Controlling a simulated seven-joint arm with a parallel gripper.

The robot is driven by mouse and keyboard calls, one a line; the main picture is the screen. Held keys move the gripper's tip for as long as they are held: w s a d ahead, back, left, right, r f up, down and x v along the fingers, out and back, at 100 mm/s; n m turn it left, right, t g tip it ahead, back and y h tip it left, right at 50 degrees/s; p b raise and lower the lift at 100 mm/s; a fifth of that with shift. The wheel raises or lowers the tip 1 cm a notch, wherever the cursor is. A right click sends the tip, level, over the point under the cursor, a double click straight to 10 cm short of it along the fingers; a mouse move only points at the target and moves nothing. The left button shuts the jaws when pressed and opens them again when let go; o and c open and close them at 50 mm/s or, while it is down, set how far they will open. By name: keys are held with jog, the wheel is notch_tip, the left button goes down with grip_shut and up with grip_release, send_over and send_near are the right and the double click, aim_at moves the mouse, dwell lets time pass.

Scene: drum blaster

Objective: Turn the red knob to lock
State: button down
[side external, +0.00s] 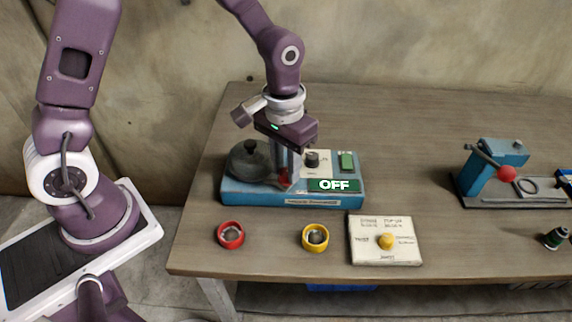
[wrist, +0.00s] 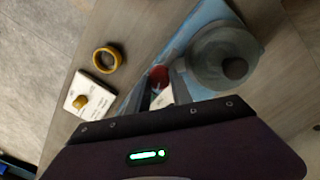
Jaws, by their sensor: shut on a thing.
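The red knob (side external: 284,181) is on the top face of the blue box (side external: 240,194), between a dark round lidded drum (side external: 248,162) and a panel with a black knob. My gripper (side external: 285,174) points down at the red knob with its fingers shut on it and covers most of it. In the wrist view the red knob (wrist: 158,76) shows between the fingertips (wrist: 160,88), beside the grey drum (wrist: 222,58). An "OFF" display (side external: 334,185) is on the box's front right. The knob's pointing direction is hidden.
A red ring (side external: 231,235), a yellow ring (side external: 316,237) and a white panel with a yellow knob (side external: 386,241) lie in front of the box. A blue lever device (side external: 495,172) stands at the right. The table between it and the box is clear.

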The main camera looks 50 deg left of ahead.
aim_at(286, 170)
jog(key=m, duration=0.4)
jog(key=shift+w+m, duration=0.1)
jog(key=shift+m, duration=2)
jog(key=c, duration=1.1)
grip_release()
notch_tip(286, 170, up, 7)
jog(key=shift+a+r, duration=0.1)
